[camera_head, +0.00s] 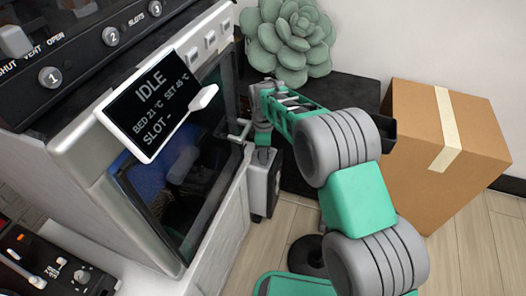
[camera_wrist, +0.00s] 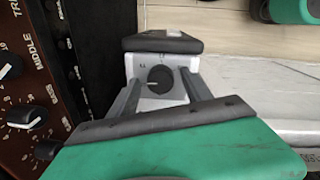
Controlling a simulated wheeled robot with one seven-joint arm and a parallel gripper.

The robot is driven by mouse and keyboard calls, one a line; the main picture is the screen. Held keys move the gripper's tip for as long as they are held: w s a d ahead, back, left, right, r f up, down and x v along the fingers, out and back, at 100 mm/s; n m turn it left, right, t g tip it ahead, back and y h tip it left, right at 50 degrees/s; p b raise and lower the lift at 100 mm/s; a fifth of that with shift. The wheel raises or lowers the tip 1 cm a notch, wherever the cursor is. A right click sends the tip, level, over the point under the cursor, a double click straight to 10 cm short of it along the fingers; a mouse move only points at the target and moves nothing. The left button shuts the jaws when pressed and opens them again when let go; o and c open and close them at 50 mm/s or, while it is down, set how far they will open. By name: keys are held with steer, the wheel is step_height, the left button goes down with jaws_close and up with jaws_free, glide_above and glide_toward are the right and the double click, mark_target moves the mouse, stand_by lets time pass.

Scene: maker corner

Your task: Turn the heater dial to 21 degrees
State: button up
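A small white box with a dark front, likely the heater (camera_head: 262,183), stands low beside the large machine, under my gripper. In the wrist view a round dark dial (camera_wrist: 154,80) sits on the white face of a box. Its pale pointer mark points left; the small labels around it are too small to read surely. My gripper (camera_wrist: 162,78) is open, with one grey finger on each side of the dial. I cannot tell whether the fingers touch it. In the head view my gripper (camera_head: 263,143) points down over the box and hides its top.
A large machine carries a tilted screen (camera_head: 158,103) reading IDLE and a glass door (camera_head: 185,170) left of my arm. A cardboard box (camera_head: 440,140) stands right. A green succulent (camera_head: 290,42) is behind. A brown knob panel (camera_wrist: 30,80) lies left in the wrist view.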

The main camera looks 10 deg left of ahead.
steer(key=c, duration=1.2)
steer(key=shift+a, duration=0.15)
steer(key=shift+r, duration=0.1)
